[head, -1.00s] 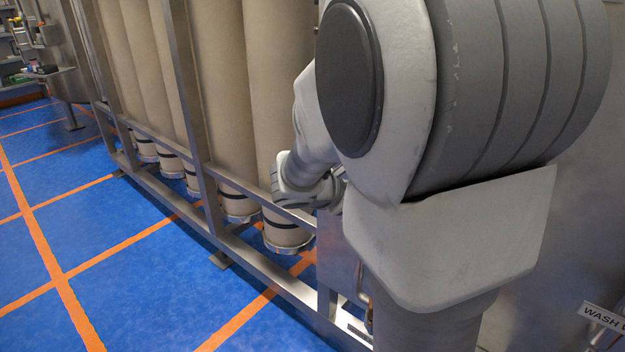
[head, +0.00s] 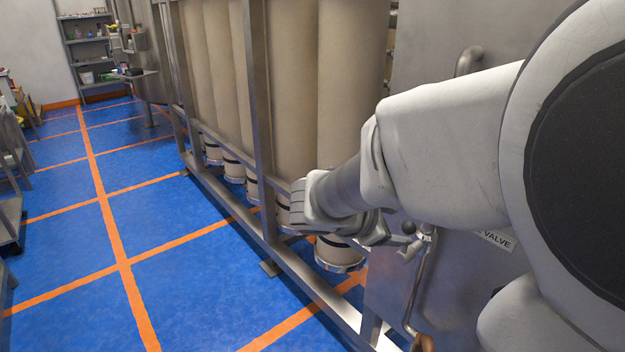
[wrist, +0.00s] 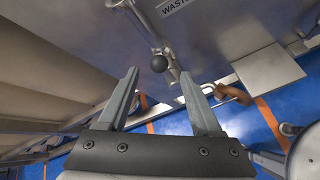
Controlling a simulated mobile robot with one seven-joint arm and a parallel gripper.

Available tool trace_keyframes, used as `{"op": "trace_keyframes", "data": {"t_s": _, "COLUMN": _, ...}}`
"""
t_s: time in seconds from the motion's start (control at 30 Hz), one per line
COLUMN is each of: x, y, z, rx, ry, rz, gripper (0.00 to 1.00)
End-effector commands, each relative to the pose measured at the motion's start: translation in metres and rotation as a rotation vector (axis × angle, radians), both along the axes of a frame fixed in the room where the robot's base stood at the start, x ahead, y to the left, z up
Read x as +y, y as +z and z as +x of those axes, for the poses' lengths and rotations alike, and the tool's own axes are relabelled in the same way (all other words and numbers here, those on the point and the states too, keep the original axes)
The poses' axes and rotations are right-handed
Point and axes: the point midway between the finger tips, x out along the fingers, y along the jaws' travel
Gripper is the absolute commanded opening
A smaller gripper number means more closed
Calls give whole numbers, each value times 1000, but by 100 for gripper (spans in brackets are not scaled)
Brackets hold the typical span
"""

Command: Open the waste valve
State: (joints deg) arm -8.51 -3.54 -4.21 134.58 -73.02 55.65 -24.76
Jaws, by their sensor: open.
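The waste valve (wrist: 172,74) is a metal fitting on a pipe, with a lever ending in a dark ball knob (wrist: 158,63). The knob also shows in the head view (head: 408,228), just right of my gripper (head: 390,239). A label beginning "WASTE" (wrist: 176,4) is on the steel panel beside the valve, and "VALVE" shows in the head view (head: 497,241). My gripper (wrist: 160,73) is open and empty in the wrist view. The knob appears between and slightly beyond the fingertips. I cannot tell whether they touch it.
A bent metal pipe (head: 417,285) runs down the steel panel (head: 455,300). Tall beige cylinders (head: 345,90) stand in a metal frame (head: 262,130) to the left. The blue floor (head: 190,262) with orange lines is open farther left.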

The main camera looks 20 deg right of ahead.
Motion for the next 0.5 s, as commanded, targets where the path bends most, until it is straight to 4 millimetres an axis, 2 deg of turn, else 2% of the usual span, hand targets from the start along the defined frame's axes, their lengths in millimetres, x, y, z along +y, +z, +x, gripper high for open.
{"op": "trace_keyframes", "data": {"t_s": 0.03, "x": 11, "y": 12, "z": -3, "rx": -3, "ry": 4, "rz": 0, "gripper": 66}}
{"op": "trace_keyframes", "data": {"t_s": 0.2, "x": 38, "y": 30, "z": -15, "rx": -2, "ry": 4, "rz": 0, "gripper": 66}}
{"op": "trace_keyframes", "data": {"t_s": 0.5, "x": 58, "y": 42, "z": -25, "rx": 1, "ry": 1, "rz": 0, "gripper": 66}}
